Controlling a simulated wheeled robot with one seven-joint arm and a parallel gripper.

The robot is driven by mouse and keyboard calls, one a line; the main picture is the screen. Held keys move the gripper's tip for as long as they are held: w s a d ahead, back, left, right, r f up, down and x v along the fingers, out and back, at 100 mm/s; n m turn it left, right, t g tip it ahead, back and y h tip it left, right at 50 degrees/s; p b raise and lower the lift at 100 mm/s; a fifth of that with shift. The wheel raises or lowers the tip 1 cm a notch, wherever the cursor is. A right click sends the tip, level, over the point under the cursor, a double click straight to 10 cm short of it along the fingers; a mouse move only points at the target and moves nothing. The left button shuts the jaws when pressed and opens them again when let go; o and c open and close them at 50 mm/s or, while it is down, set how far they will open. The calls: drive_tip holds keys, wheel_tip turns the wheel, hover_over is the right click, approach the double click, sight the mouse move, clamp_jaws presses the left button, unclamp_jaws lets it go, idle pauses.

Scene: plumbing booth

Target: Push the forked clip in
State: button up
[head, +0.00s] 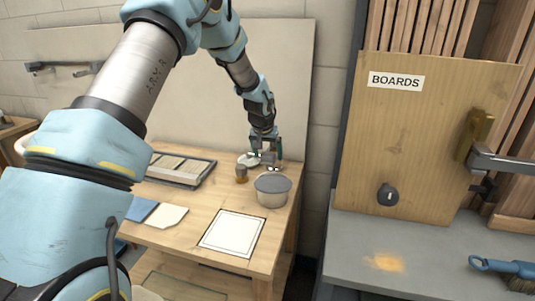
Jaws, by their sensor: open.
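My gripper (268,157) hangs from my arm over the back right of the wooden table (180,238). It points down and looks open and small in the view. I cannot tell whether my fingers touch anything.
A small brown jar (241,174) stands left of the tub. Right is a grey bench (440,250) with a BOARDS panel (415,125) and blue-handled brush (505,267).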

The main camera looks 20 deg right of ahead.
drive_tip(key=b+v, duration=0.2)
drive_tip(key=v, duration=0.8)
drive_tip(key=shift+r, duration=0.4)
drive_tip(key=s+a+n+y, duration=0.2)
drive_tip(key=s+a+n, duration=0.15)
drive_tip(key=a, duration=1.85)
drive_tip(key=s+a+f+n+g, duration=0.1)
drive_tip(key=s+a+n+g, duration=0.1)
drive_tip(key=s+a, duration=1.2)
drive_tip(key=shift+s+a+f+n+y, duration=0.35)
drive_tip(key=shift+a+n, duration=0.3)
drive_tip(key=shift+a, duration=0.35)
drive_tip(key=shift+w, duration=0.1)
